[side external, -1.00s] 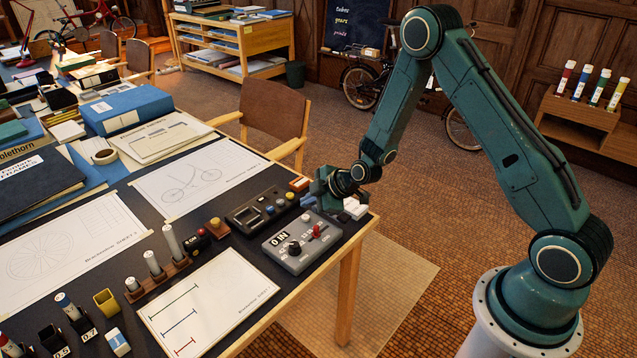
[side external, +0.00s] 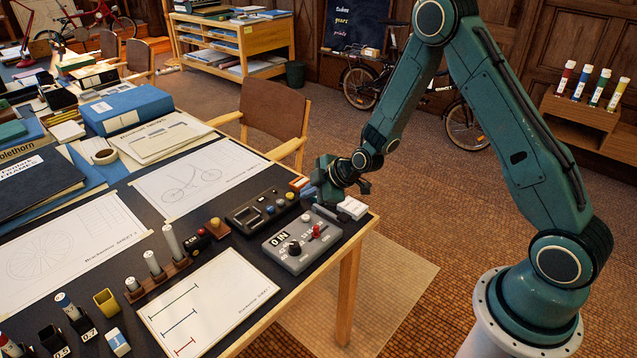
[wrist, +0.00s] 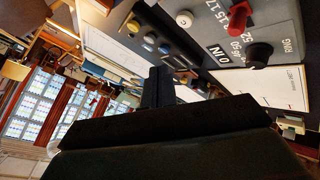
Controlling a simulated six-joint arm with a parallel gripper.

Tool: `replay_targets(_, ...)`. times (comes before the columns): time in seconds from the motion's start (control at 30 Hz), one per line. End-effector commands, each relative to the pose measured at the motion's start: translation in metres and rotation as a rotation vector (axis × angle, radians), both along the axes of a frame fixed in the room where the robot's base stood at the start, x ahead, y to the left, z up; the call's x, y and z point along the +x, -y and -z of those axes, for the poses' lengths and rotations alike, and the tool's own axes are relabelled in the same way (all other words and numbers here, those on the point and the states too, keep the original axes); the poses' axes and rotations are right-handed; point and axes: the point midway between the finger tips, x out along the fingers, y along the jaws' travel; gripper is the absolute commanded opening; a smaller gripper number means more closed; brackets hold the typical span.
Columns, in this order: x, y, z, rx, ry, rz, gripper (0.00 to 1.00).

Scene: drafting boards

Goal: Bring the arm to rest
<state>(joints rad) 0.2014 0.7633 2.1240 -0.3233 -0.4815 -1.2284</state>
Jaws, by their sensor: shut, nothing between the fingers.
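My gripper (side external: 366,187) hangs just past the right end of the drafting table (side external: 352,228), a little above table height, with the arm bent over from its white base. In the wrist view my gripper (wrist: 160,88) shows as a dark shape with its fingers together and nothing between them. The grey control box (side external: 301,240) with a red-topped lever, a black knob and a label reading "0 IN" sits near the table's right edge, below and left of the gripper. The box also shows at the top right of the wrist view (wrist: 285,75).
A dark button panel (side external: 258,210) and a white block (side external: 352,208) sit close to the gripper. A wooden chair (side external: 275,118) stands behind the table. Drawing sheets (side external: 205,310) and a tube rack (side external: 160,280) lie further left.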

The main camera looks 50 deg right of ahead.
Motion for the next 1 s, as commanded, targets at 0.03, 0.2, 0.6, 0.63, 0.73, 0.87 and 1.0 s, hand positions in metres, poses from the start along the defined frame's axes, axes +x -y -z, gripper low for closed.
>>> replay_targets(0.03, 0.000, 0.000, 0.000, 0.000, 0.000, 0.000, 0.00)
replay_targets(0.2, -0.001, -0.002, -0.008, 0.006, -0.005, 0.004, 0.00)
replay_targets(0.6, -0.023, -0.014, -0.080, 0.070, -0.066, 0.065, 0.00)
replay_targets(0.63, -0.026, -0.015, -0.086, 0.076, -0.073, 0.074, 0.00)
replay_targets(0.73, -0.037, -0.018, -0.108, 0.096, -0.095, 0.100, 0.00)
replay_targets(0.87, -0.054, -0.022, -0.134, 0.121, -0.123, 0.141, 0.00)
replay_targets(1.0, -0.075, -0.025, -0.159, 0.146, -0.152, 0.190, 0.00)
